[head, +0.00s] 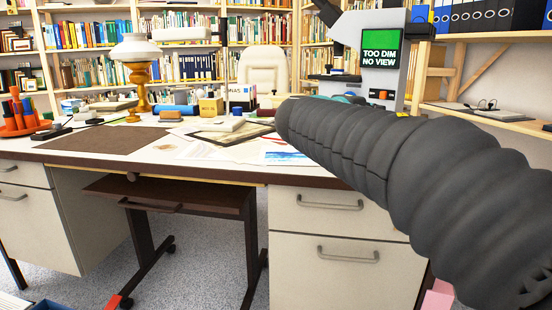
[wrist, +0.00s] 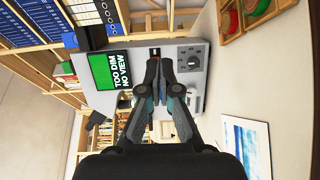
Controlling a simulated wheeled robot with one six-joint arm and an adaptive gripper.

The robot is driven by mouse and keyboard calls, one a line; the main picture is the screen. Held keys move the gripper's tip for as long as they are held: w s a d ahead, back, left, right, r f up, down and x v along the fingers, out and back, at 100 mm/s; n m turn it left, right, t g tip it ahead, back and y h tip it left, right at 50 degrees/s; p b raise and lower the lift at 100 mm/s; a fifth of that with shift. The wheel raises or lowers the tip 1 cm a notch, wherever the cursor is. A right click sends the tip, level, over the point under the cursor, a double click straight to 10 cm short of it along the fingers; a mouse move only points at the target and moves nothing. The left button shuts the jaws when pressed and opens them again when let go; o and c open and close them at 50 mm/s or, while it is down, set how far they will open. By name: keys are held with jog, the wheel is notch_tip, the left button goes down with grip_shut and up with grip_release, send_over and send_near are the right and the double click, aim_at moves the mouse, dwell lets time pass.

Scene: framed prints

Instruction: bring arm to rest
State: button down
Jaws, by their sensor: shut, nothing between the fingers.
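My arm, in a dark ribbed sleeve, reaches from the lower right to the middle of the head view. My gripper (wrist: 159,64) shows in the wrist view with its two fingers drawn together, shut and empty. In that view it points toward a grey microscope-like device (wrist: 188,62) with a green screen reading "TOO DIM NO VIEW". The device also stands behind my arm in the head view (head: 349,42). My sleeve hides most of the gripper there. I cannot tell the gap between fingertips and device.
Bookshelves stand behind. A wooden shelf (head: 490,120) is at right. A framed print (wrist: 246,146) shows in the wrist view.

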jog(key=s+d+f+m+g+y+p, duration=0.1)
jog(key=s+d+f+g+y+p, duration=0.15)
jog(key=s+f, duration=0.35)
jog(key=s+d+f+m+g+y+p, duration=0.1)
jog(key=s+f+m+g+y+p, duration=0.2)
jog(key=s, duration=0.4)
jog(key=s+a+f+m+y+p, duration=0.2)
jog(key=s+a+f+y, duration=0.2)
jog(key=s+f, duration=0.2)
jog(key=s+a+f+m+y+p, duration=0.1)
jog(key=s+a+f+y, duration=0.3)
jog(key=s, duration=0.6)
notch_tip(320, 180, down, 2)
jog(key=shift+s+a+m+p, duration=0.25)
jog(key=shift+s+m+p, duration=0.15)
jog(key=shift+p, duration=0.4)
